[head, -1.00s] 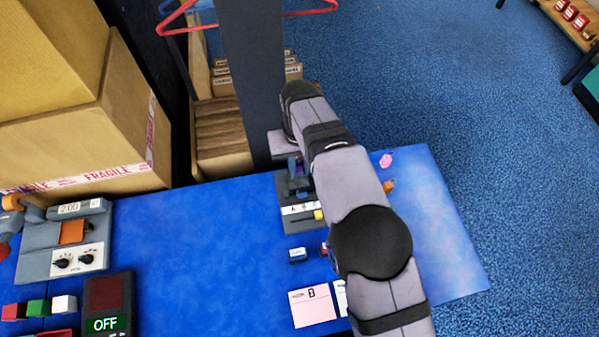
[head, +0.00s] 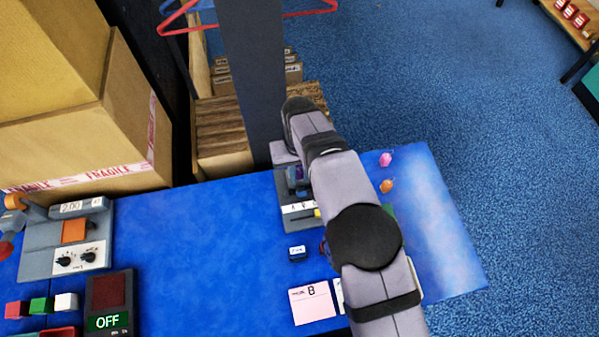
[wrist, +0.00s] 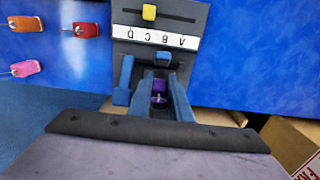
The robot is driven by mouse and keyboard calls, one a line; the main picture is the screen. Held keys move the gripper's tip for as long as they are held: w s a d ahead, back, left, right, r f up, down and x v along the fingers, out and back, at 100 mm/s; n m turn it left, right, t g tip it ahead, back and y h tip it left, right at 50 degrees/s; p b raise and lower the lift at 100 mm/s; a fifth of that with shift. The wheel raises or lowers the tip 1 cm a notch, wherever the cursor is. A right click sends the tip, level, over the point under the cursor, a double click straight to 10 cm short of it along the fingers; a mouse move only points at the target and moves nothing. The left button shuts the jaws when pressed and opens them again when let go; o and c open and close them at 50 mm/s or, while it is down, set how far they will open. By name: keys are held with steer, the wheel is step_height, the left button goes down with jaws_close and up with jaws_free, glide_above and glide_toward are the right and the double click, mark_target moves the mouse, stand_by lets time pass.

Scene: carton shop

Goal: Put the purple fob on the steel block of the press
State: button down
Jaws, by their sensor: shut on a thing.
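The purple fob (wrist: 159,86) is between the fingers of my gripper (wrist: 158,76) in the wrist view, and the gripper is shut on it. The press (wrist: 160,35) is a grey plate with a yellow slider knob (wrist: 149,12), a strip lettered A to D and blue parts. My gripper is low over its near end. The steel block is hidden by my fingers and the fob, so I cannot tell whether the fob touches it. In the head view the press (head: 298,211) is partly covered by my arm.
Orange (wrist: 25,23), red (wrist: 85,30) and pink (wrist: 25,68) fobs lie on the blue table left of the press in the wrist view. A pink card (head: 312,303) and a small blue stamp-like item (head: 297,252) lie near the press. The table's middle is clear.

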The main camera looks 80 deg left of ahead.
steer(key=shift+f, duration=0.5)
steer(key=c, duration=1.6)
jaws_free()
steer(key=shift+c, duration=0.2)
steer(key=shift+r, duration=0.1)
steer(key=shift+r, duration=0.55)
step_height(320, 180, up, 12)
steer(key=b, duration=0.2)
